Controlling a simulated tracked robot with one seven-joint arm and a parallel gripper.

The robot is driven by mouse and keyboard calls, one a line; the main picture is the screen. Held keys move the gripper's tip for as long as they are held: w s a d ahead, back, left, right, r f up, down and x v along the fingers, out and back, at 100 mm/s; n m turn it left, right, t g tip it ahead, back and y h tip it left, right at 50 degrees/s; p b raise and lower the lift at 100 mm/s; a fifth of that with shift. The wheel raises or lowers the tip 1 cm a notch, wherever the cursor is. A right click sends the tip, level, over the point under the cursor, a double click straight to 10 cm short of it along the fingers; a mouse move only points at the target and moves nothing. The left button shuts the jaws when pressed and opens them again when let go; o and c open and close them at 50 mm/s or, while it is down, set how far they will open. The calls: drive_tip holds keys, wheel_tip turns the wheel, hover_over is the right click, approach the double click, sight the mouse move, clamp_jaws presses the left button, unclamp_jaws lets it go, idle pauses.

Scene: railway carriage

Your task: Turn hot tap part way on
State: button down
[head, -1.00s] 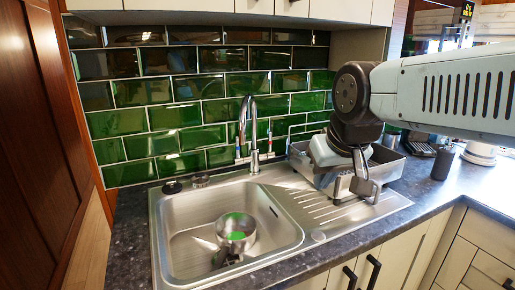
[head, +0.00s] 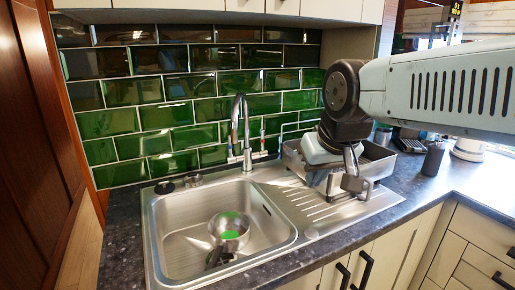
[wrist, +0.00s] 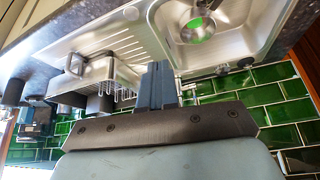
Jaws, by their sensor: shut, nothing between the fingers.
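The chrome mixer tap (head: 241,130) stands behind the sink against the green tiles, with a tall curved spout and small side levers at its base. A small red mark shows near the lever on the right (head: 262,154); the levers are too small to read their exact angle. My gripper (wrist: 158,78) is shut and empty in the wrist view, its dark fingers pointing toward the sink unit. In the head view my wrist hangs over the drainer, right of the tap and apart from it. In the wrist view my fingers partly hide the tap area.
The steel sink (head: 172,245) holds a pan (head: 229,232) with green inside. A metal dish rack (head: 377,163) stands on the drainer behind and beside my wrist. Small dark and metal items sit at the sink's back left corner. A dark canister (head: 433,159) stands on the right worktop.

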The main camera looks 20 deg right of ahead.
drive_tip(key=c, duration=1.7)
unclamp_jaws()
drive_tip(key=o, duration=0.6)
drive_tip(key=shift+t, duration=0.9)
drive_tip(key=w, duration=0.8)
drive_tip(key=shift+w+d+f, duration=0.25)
drive_tip(key=shift+w+d, duration=0.05)
drive_tip(key=shift+w, duration=0.05)
drive_tip(key=shift+c, duration=0.2)
drive_tip(key=t, duration=1.1)
approach(263, 139)
drive_tip(key=w, duration=1.1)
drive_tip(key=shift+r, duration=0.2)
drive_tip(key=shift+c, duration=0.4)
clamp_jaws()
